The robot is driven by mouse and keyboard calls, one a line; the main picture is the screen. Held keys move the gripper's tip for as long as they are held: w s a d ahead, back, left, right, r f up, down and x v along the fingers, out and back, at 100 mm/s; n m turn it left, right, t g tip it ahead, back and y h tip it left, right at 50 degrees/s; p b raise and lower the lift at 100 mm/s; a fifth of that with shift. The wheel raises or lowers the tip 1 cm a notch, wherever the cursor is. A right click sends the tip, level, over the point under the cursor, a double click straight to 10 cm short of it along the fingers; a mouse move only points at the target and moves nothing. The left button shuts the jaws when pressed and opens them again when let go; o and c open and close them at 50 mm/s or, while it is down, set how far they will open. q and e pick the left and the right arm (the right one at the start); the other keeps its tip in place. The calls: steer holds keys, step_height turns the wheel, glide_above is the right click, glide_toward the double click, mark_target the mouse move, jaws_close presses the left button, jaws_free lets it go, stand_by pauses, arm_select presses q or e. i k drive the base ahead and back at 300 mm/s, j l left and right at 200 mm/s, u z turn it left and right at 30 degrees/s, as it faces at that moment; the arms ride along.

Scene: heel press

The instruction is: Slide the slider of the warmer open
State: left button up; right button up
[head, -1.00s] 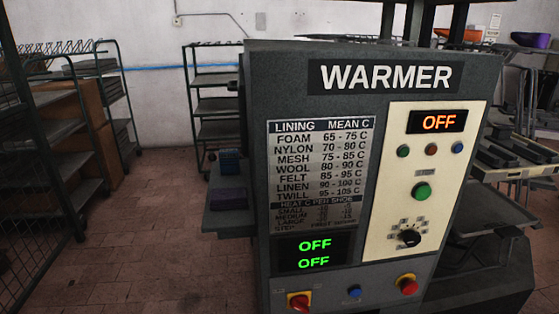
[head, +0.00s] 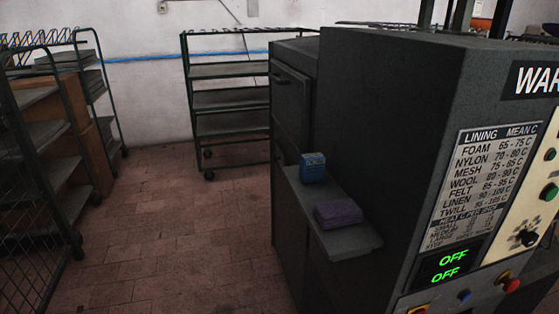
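The warmer (head: 385,110) is a large dark grey cabinet on the right side of the head view. Its front panel carries a cut-off "WAR" sign (head: 537,82), a lining temperature table (head: 482,185) and a green display (head: 450,265) reading OFF twice. Its left side faces me more fully, with a side shelf (head: 349,246) and what looks like a door with a small handle (head: 277,77) farther back. I cannot make out which part is the slider. Neither of my grippers is in view.
A blue box (head: 313,168) and a purple block (head: 338,213) rest on the side shelf. A dark rack (head: 228,100) stands by the back wall. Wire-sided carts (head: 40,190) stand at the left. The tiled floor (head: 165,235) between them and the warmer is clear.

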mark_target(281, 158)
steer(key=i+j, duration=0.65)
steer(key=i+j+z, duration=0.1)
steer(key=i+j, duration=0.5)
steer(key=i+j+z, duration=0.1)
steer(key=i+j, duration=0.5)
steer(key=j, duration=0.15)
steer(key=i+j, duration=0.6)
steer(key=j, duration=0.15)
